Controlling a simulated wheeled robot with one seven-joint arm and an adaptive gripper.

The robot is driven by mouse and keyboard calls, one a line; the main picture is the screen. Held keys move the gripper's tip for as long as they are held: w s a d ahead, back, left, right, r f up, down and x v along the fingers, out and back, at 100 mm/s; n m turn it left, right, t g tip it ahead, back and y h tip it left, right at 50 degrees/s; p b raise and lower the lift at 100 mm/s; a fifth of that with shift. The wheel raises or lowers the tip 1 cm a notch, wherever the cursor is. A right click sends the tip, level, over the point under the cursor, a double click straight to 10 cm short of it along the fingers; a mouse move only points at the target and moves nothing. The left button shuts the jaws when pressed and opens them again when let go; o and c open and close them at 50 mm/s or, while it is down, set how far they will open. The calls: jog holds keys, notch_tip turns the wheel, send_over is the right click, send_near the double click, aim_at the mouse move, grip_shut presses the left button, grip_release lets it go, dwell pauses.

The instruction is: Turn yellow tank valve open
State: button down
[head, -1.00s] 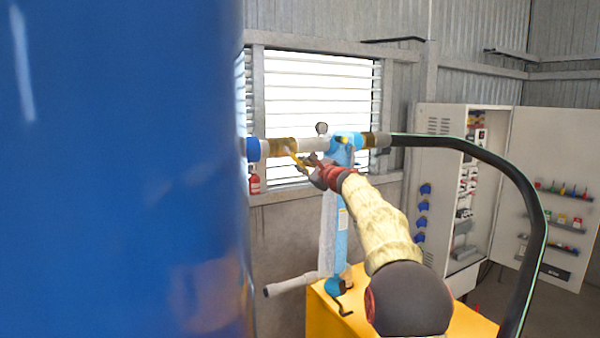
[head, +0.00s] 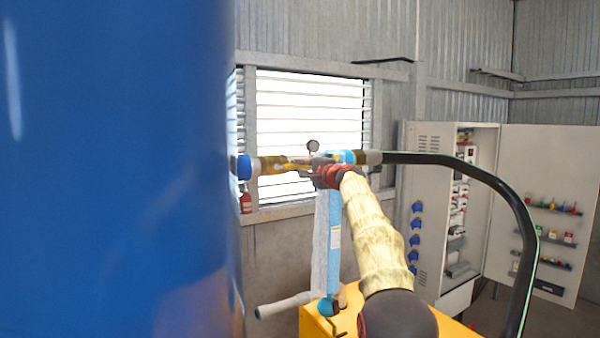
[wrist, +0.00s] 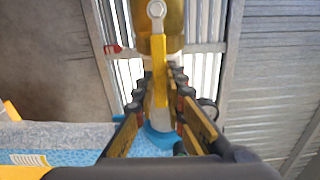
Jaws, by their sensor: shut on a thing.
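The yellow valve lever (wrist: 160,70) runs from its round pivot on the brass valve body (wrist: 172,22) down between the fingers of my gripper (wrist: 161,90) in the wrist view. My gripper is shut on the lever's free part. In the head view, the brass valve body (head: 272,165) sits on the horizontal pipe beside the blue tank (head: 110,170). The lever (head: 300,162) looks nearly in line with the pipe there. My gripper (head: 316,172) hides its far end.
A black hose (head: 470,160) arches right from the pipe. A blue and grey column (head: 334,240) rises from a yellow base (head: 314,322). An open electrical cabinet (head: 425,230) stands right.

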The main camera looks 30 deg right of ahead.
jog(key=shift+n, duration=0.3)
jog(key=c, duration=1.9)
grip_release()
jog(key=shift+a+r, duration=0.1)
jog(key=shift+r, duration=0.05)
jog(key=shift+o, duration=0.4)
jog(key=shift+s, duration=0.1)
jog(key=s, duration=1.2)
jog(key=shift+d, duration=0.25)
jog(key=shift+w, duration=0.1)
